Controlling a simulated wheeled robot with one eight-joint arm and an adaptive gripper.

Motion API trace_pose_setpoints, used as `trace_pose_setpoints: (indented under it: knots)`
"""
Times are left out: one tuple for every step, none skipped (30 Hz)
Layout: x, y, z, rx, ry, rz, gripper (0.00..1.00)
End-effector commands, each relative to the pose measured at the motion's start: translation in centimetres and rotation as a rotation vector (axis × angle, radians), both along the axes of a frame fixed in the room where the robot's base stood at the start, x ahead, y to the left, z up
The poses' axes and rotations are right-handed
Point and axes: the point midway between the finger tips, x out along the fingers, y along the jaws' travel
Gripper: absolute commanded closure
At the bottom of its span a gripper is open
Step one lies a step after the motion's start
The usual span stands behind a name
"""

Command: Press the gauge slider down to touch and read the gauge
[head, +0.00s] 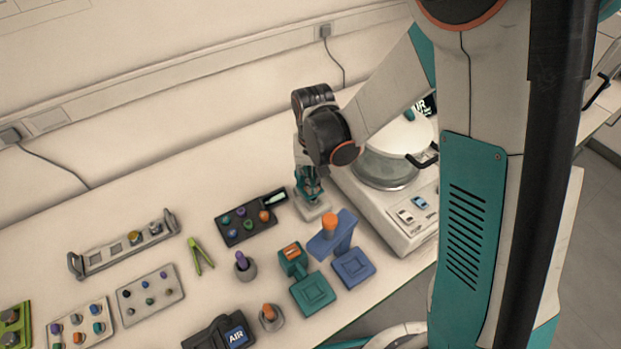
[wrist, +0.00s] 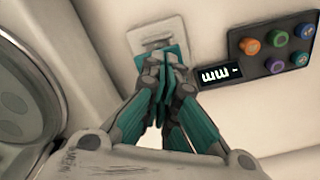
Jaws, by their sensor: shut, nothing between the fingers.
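My gripper (head: 311,192) points down with its teal fingers together, over a small pale block (head: 316,211) beside the white machine. In the wrist view, the closed fingertips (wrist: 162,62) lie over a pale plate (wrist: 150,27) with a raised grey part. The fingers cover much of it. I cannot tell whether the tips touch it, and no separate slider can be made out. A small lit display (head: 275,198) is beside it, at the corner of a dark panel. In the wrist view, the display (wrist: 217,76) shows white marks like "mm"; no clear number can be read.
The dark panel (head: 236,235) bears several coloured knobs. The white machine with a round lid (head: 397,170) stands right of my gripper. A blue stand with an orange top (head: 330,246) and a teal stand (head: 312,292) are in front. Bare table lies behind the panel.

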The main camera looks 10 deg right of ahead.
Motion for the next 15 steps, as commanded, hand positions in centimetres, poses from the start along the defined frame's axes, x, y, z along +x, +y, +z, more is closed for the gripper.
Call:
trace_pose_setpoints:
  knots:
    - [-0.01,0.0,-0.17,0.0,0.0,0.0,1.0]
    - [-0.01,0.0,-0.23,0.0,0.0,0.0,1.0]
    - [-0.01,0.0,-0.3,0.0,0.0,0.0,1.0]
    - [-0.01,0.0,-0.35,0.0,0.0,0.0,1.0]
    - [-0.01,0.0,-0.41,0.0,0.0,0.0,1.0]
    - [-0.01,0.0,-0.48,0.0,0.0,0.0,1.0]
    - [-0.01,0.0,-0.53,0.0,0.0,0.0,1.0]
    - [-0.01,0.0,-0.59,0.0,0.0,0.0,1.0]
    - [-0.01,0.0,-0.66,0.0,0.0,0.0,1.0]
    - [-0.01,0.0,-0.66,0.0,0.0,0.0,1.0]
    - [-0.01,0.0,-0.61,0.0,0.0,0.0,1.0]
    - [-0.01,0.0,-0.59,0.0,0.0,0.0,1.0]
    - [-0.01,0.0,-0.59,0.0,0.0,0.0,1.0]
    - [-0.01,0.0,-0.59,0.0,0.0,0.0,1.0]
    - [-0.01,0.0,-0.59,0.0,0.0,0.0,1.0]
